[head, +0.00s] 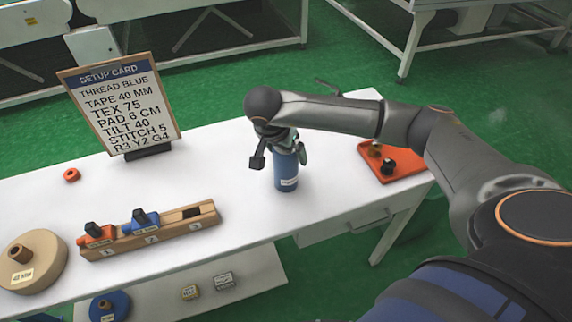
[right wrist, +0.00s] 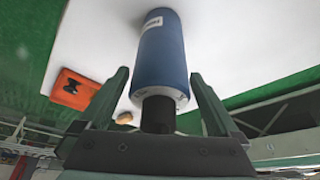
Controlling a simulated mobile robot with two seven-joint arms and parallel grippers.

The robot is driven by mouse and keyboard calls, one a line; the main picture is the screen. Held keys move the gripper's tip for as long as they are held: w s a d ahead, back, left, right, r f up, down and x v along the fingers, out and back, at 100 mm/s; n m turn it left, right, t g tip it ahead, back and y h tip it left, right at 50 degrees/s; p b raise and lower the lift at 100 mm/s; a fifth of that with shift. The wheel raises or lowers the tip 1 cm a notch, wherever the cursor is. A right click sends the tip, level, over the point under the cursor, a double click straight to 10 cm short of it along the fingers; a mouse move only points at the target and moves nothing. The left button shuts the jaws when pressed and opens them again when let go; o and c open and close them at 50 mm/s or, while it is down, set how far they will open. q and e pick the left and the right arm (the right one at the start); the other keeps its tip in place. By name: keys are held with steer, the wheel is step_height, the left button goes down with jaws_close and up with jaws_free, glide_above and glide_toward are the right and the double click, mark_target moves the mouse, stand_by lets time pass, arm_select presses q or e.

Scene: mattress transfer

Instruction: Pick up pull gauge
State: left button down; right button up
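A blue cylinder with a white label, which looks like the pull gauge (head: 286,174), stands upright on the white table. Its label is too small to read. In the right wrist view the same blue cylinder (right wrist: 163,50) has a dark narrower neck that points toward my palm. My right gripper (head: 280,158) is over the top of the cylinder and hides part of it. In the right wrist view the right gripper (right wrist: 159,74) is open, with one finger on each side of the cylinder and a gap at both. My left gripper is not in view.
An orange tray (head: 410,172) with small dark items lies to the right. A wooden rack (head: 163,236) with orange and blue blocks stands left, near a tan spool (head: 40,262) and a small orange ring (head: 71,174). A setup card (head: 118,104) stands behind. Table between is clear.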

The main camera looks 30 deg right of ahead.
jaws_close()
stand_by(0.6)
steer(key=shift+r, duration=0.15)
